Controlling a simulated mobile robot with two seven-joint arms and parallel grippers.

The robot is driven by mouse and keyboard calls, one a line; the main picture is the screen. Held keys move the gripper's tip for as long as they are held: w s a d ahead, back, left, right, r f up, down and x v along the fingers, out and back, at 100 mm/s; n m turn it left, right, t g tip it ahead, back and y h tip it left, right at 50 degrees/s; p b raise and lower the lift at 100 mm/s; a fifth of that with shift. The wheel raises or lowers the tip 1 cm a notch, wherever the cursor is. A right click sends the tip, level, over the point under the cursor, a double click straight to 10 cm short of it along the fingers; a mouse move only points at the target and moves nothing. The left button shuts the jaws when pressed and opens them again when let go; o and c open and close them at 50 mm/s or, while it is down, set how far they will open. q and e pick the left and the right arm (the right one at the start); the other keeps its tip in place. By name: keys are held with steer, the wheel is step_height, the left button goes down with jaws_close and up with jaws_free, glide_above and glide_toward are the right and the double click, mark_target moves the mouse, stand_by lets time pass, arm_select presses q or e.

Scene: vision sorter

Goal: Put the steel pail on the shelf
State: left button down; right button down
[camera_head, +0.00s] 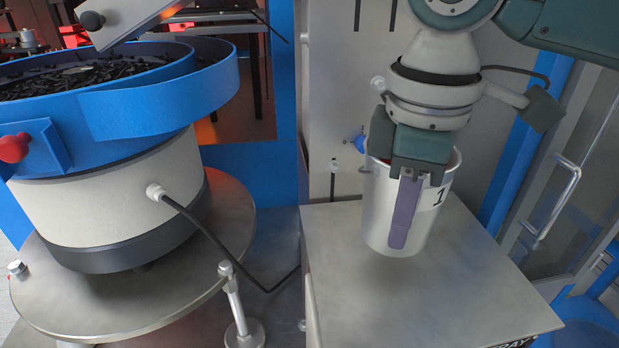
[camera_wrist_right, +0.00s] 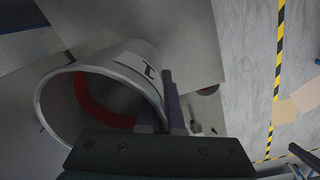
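The steel pail (camera_head: 377,215) is a light grey, tapered bucket with a "1" on its side. It is over a flat steel top (camera_head: 450,285) at the right; I cannot tell whether its base touches. My right gripper (camera_head: 404,212) points down at the pail's near rim, with one purple finger outside the wall. In the right wrist view, the pail (camera_wrist_right: 125,62) shows its open mouth and reddish inside, and the gripper (camera_wrist_right: 162,112) has its fingers on either side of the wall, closed on it. The inner finger is mostly hidden. My left gripper is not visible.
A blue bowl feeder (camera_head: 150,95) full of dark parts stands on a round steel plate (camera_head: 190,275) at the left. A black cable (camera_head: 215,240) runs from it towards the steel top. A glazed door with a handle (camera_head: 560,200) is at the right. The front of the top is clear.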

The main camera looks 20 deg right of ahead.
mark_target(392, 253)
step_height(392, 253, down, 4)
steer(key=shift+r, duration=0.2)
steer(key=shift+w+d+f, duration=0.1)
steer(key=shift+w+f, duration=0.1)
steer(key=shift+f, duration=0.15)
steer(key=c, duration=1.1)
jaws_free()
step_height(392, 253, up, 8)
steer(key=shift+s+f, duration=0.1)
steer(key=shift+s, duration=0.05)
